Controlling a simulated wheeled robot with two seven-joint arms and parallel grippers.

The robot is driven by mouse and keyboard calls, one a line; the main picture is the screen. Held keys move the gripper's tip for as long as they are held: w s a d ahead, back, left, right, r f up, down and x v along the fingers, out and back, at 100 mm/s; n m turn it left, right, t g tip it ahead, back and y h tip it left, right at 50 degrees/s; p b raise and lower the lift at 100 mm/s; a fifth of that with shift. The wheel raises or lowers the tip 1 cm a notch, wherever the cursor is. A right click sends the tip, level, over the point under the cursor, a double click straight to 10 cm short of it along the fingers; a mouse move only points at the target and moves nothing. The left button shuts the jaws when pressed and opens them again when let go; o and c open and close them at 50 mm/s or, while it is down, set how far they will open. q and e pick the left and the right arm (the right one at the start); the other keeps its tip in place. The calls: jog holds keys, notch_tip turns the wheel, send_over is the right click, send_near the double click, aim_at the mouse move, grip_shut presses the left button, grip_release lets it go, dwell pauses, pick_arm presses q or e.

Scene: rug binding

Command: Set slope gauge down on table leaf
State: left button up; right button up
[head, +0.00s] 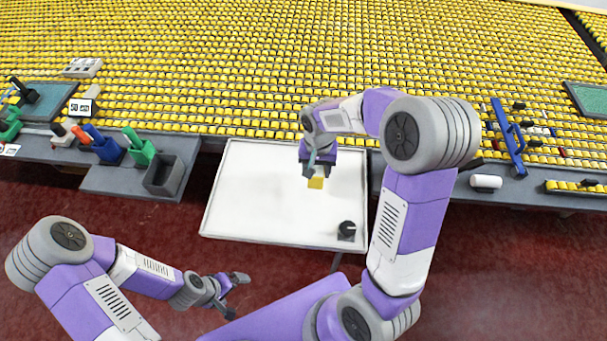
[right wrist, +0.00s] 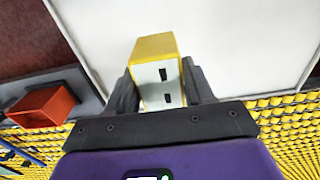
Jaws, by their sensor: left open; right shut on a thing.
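The slope gauge (head: 316,183) is a small yellow block. In the right wrist view the gauge (right wrist: 157,58) shows yellow sides and a pale face with two dark slots. My right gripper (head: 317,172) is shut on it, with a finger on each side, over the white table leaf (head: 255,200). I cannot tell whether the gauge touches the leaf. In the right wrist view the leaf (right wrist: 240,45) fills much of the background. My left gripper (head: 238,284) is open and empty, low and left, apart from the leaf.
A small black object (head: 346,229) stands at the leaf's front right corner. A grey bin (head: 165,175) and green and blue holders (head: 103,146) sit left of the leaf. A blue tool (head: 508,137) lies at right. Most of the leaf is clear.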

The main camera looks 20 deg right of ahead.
aim_at(317, 167)
notch_tip(317, 167, down, 4)
jog(key=shift+s+f+b, duration=0.1)
jog(key=shift+b, duration=0.25)
notch_tip(317, 167, down, 3)
jog(key=shift+r+b, duration=0.15)
jog(key=shift+b, duration=0.2)
jog(key=shift+r, duration=0.1)
jog(key=o, duration=0.6)
jog(key=shift+f, duration=0.2)
jog(key=o, duration=0.5)
jog(key=shift+c, duration=0.2)
notch_tip(317, 167, up, 12)
jog(key=p, duration=0.3)
jog(key=shift+r, duration=0.2)
